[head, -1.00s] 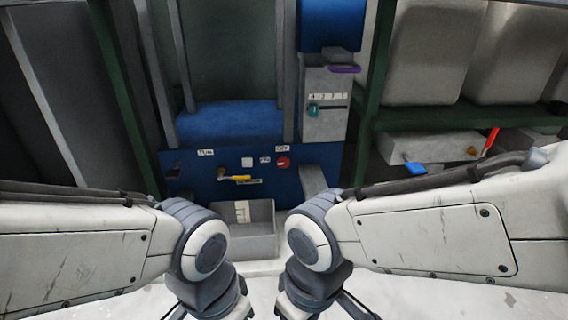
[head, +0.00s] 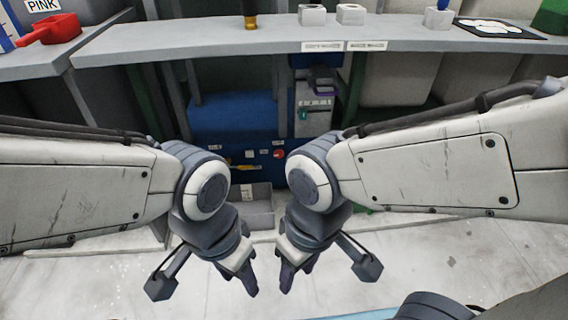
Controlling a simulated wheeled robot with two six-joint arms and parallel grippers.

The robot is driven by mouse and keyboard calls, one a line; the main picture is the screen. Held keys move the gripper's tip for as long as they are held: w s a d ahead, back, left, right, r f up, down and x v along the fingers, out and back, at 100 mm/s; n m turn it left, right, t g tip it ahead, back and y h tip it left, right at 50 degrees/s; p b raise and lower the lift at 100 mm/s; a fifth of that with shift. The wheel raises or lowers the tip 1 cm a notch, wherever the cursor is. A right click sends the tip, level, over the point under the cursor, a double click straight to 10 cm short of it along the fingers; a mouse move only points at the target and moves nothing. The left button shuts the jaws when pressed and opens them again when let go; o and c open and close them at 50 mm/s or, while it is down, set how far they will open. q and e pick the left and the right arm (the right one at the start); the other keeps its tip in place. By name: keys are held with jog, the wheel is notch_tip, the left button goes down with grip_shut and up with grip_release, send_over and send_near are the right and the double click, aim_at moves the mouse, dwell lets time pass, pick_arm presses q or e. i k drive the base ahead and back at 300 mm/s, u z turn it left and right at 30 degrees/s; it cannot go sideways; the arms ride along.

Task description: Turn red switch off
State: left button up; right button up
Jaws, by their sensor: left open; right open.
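A small round red knob (head: 279,154) sits on the blue front panel (head: 262,144) of the machine under the shelf, partly beside my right arm. I cannot tell from its size whether it is on or off. A red lever at the right in the earlier view does not show now; my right arm covers that area. My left gripper (head: 205,284) is open and empty, low in the middle, in front of the panel and apart from it. My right gripper (head: 326,275) is open and empty beside it, also apart from the panel.
A long grey shelf (head: 200,42) crosses above the machine, with white blocks (head: 312,15) and a dark tray on it. A red pan-like object (head: 48,30) lies at far left. A grey open bin (head: 257,190) stands below the panel. The pale floor in front is clear.

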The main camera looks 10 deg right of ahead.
aim_at(278, 154)
jog(key=k, duration=1)
jog(key=u, duration=0.8)
jog(key=i, duration=1.45)
jog(key=z, duration=0.45)
jog(key=i, duration=0.45)
jog(key=z, duration=0.4)
